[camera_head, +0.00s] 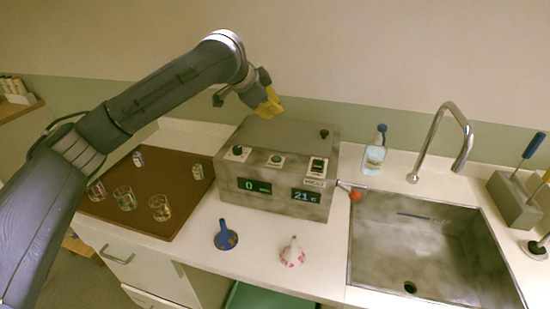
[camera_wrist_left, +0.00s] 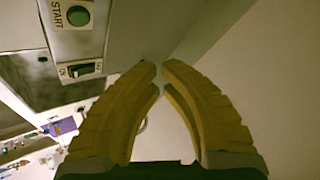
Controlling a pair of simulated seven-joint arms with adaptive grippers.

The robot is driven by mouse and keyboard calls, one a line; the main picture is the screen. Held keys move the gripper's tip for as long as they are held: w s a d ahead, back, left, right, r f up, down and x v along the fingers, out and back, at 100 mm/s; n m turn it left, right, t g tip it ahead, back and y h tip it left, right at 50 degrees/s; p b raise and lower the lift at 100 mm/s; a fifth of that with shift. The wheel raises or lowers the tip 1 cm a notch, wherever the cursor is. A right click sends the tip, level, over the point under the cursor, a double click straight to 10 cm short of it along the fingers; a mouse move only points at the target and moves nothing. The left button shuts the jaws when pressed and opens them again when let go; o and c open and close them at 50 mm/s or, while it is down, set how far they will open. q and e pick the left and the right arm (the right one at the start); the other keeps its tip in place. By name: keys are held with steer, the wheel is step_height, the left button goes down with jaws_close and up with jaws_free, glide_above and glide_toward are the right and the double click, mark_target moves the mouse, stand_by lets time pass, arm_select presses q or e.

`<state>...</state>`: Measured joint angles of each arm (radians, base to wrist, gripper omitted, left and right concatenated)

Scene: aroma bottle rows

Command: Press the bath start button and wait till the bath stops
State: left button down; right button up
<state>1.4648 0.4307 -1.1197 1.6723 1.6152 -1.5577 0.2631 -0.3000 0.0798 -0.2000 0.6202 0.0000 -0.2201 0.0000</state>
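The bath (camera_head: 270,175) is a grey box on the counter. Its green start button (camera_head: 276,160) sits on the sloped front panel and shows beside the START label in the left wrist view (camera_wrist_left: 78,16). A power switch (camera_wrist_left: 80,70) is near it. The left display (camera_head: 254,186) reads 0 and the right display (camera_head: 306,196) reads about 21 C. My left gripper (camera_head: 268,104) hovers above the back of the bath, apart from the button. Its yellow fingers (camera_wrist_left: 160,66) come together almost at the tips, with nothing between them. My right gripper is out of view.
A brown mat (camera_head: 150,215) with several small glasses lies left of the bath. A blue flask (camera_head: 226,236) and a pink-spotted white flask (camera_head: 292,252) stand in front. A bottle (camera_head: 375,155), a sink (camera_head: 430,240) and a tap (camera_head: 460,130) are on the right.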

mark_target(276, 158)
arm_select(q)
steer(key=shift+m+g+y, duration=0.4)
steer(key=shift+m+y, duration=0.1)
steer(key=shift+s+d+f, duration=0.1)
steer(key=shift+s+d, duration=0.25)
steer(key=shift+s, duration=0.3)
steer(key=shift+s+d+f, duration=0.1)
steer(key=shift+s+d, duration=0.3)
steer(key=shift+s, duration=0.25)
steer(key=shift+s+d+f, duration=0.1)
steer(key=shift+s+d, duration=0.25)
steer(key=shift+s, duration=0.3)
steer(key=shift+f, duration=0.1)
steer(key=shift+f, duration=4.25)
steer(key=c, duration=2.1)
jaws_free()
jaws_close()
steer(key=shift+f, duration=0.25)
